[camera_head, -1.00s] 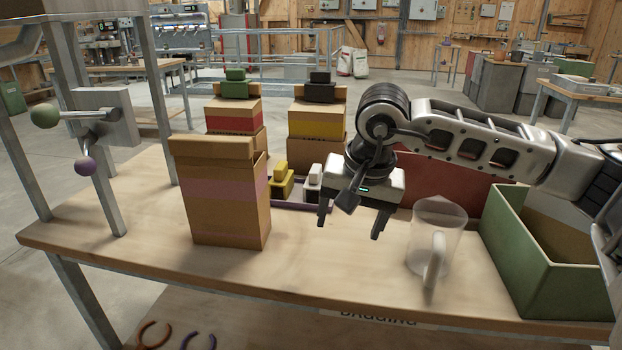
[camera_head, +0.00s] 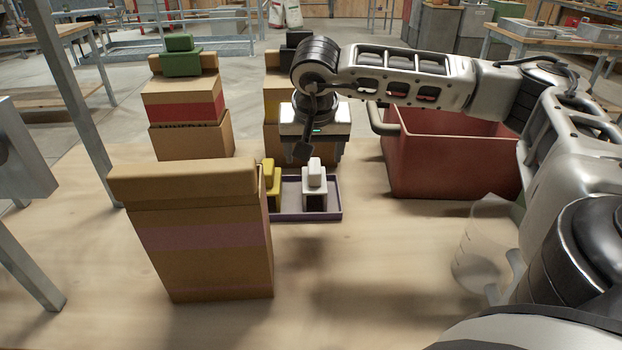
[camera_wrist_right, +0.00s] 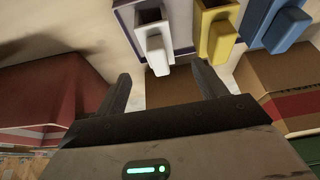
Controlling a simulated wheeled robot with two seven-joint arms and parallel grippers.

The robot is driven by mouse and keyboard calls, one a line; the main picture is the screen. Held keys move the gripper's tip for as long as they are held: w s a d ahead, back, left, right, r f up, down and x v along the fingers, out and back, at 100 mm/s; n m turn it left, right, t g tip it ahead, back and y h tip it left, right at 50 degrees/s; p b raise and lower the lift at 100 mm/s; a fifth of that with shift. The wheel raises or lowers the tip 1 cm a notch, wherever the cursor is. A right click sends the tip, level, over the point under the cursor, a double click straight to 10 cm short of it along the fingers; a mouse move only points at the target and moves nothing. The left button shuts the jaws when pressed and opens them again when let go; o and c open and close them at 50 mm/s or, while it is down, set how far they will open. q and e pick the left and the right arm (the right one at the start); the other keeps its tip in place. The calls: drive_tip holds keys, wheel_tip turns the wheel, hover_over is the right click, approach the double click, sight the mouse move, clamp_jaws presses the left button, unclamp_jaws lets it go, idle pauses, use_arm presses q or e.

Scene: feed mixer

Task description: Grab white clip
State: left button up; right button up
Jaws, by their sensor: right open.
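The white clip (camera_head: 314,185) stands in a shallow purple-rimmed tray (camera_head: 305,216) on the workbench. It also shows at the top of the right wrist view (camera_wrist_right: 153,42). My right gripper (camera_head: 320,153) is open and empty, above and behind the white clip in the head view, apart from it. In the right wrist view its two spread fingers (camera_wrist_right: 162,76) sit just below the clip. A yellow clip (camera_head: 272,188) stands to the left of the white one in the tray. My left gripper is out of view.
A brown bag with a pink band (camera_head: 200,237) stands at front left, partly hiding the tray. A red crate (camera_head: 455,165) is right of the tray. A clear jug (camera_head: 480,245) is partly behind my arm. A blue clip (camera_wrist_right: 287,27) shows in the wrist view.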

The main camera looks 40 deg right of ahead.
sight(314, 178)
drive_tip(key=x, duration=0.9)
drive_tip(key=shift+d+f, duration=0.15)
drive_tip(key=shift+f, duration=0.25)
drive_tip(key=c, duration=1.1)
